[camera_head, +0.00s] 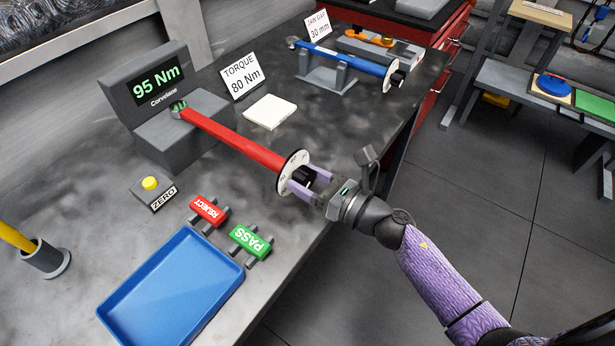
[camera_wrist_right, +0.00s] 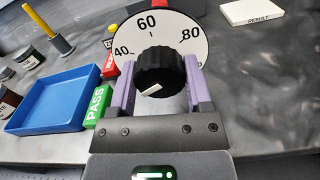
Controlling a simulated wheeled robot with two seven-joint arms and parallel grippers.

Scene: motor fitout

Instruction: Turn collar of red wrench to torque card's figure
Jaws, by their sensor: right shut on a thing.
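The red wrench (camera_head: 235,140) lies in the grey tester (camera_head: 170,130), whose screen reads 95 Nm. Its near end carries a white dial (camera_head: 293,172) and a black collar knob (camera_head: 304,174). In the right wrist view the dial (camera_wrist_right: 160,25) shows 40, 60 and 80, and another number is partly hidden. The white mark on the knob (camera_wrist_right: 160,70) points down and left. My right gripper (camera_head: 307,184) is shut on the knob, one purple finger at each side. The torque card (camera_head: 241,76) reads 80 Nm. My left gripper is not in view.
A yellow ZERO button (camera_head: 150,184), a red REJECT block (camera_head: 208,209), a green PASS block (camera_head: 250,241) and a blue tray (camera_head: 172,285) sit on the bench's near side. A white pad (camera_head: 270,111) lies beyond the wrench. A blue wrench (camera_head: 345,60) rests on a stand further back.

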